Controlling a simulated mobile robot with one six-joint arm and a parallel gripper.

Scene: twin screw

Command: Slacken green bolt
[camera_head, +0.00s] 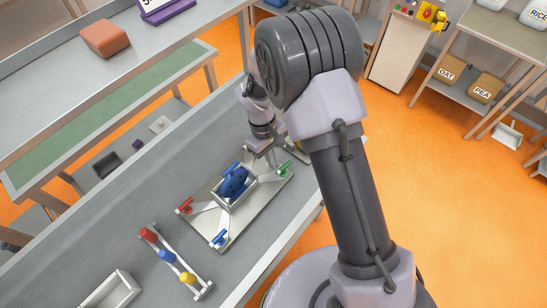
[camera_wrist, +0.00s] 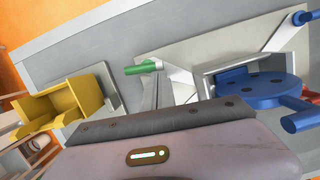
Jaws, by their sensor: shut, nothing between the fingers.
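The green bolt (camera_head: 285,168) is at the right corner of a flat grey plate (camera_head: 213,228) on the bench. In the wrist view the green bolt (camera_wrist: 141,69) is a short green bar lying sideways on a pale stem. My gripper (camera_head: 272,160) is shut and empty, close beside the green bolt. I cannot tell whether it touches the bolt. A blue part (camera_head: 234,183) sits in a pale box-like holder at the plate's middle; it also shows in the wrist view (camera_wrist: 258,88).
A red bolt (camera_head: 185,206) and a blue bolt (camera_head: 219,237) stand at other plate corners. A rack with red, blue and yellow pieces (camera_head: 167,256) and an open white tray (camera_head: 113,290) lie nearer. A yellow box-shaped object (camera_wrist: 65,100) is left of the plate.

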